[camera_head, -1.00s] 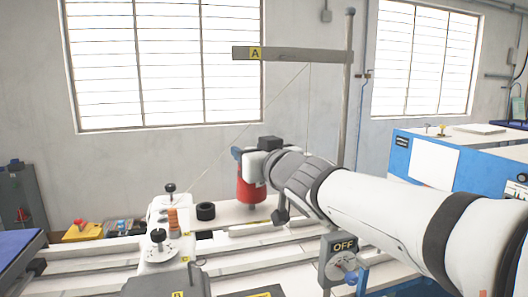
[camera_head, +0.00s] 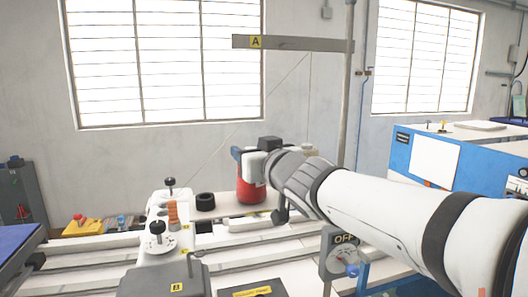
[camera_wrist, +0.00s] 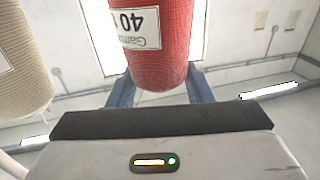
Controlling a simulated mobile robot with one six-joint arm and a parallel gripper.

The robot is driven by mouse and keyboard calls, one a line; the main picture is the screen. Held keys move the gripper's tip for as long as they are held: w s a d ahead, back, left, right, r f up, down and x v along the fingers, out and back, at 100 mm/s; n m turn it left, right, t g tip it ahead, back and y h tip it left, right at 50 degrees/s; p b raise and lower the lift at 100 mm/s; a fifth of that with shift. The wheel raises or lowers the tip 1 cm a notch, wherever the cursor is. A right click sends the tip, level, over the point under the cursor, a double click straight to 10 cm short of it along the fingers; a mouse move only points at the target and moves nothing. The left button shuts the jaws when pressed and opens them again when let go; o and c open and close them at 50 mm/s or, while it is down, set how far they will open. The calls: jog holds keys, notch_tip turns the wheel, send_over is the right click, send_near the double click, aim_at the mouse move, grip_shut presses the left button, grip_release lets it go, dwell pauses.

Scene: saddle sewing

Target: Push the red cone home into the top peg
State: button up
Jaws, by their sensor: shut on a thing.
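A cream cone (camera_wrist: 22,60) stands left in the wrist view. A black ring (camera_head: 205,201) lies left of the red cone. The white machine (camera_head: 165,235) with black knobs is nearer. A post carries the bar marked A (camera_head: 290,43) above, with a thin thread.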

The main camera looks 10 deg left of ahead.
jog(key=o, duration=1.4)
jog(key=shift+d, duration=0.1)
jog(key=shift+p+v, duration=0.6)
jog(key=shift+v, duration=3.25)
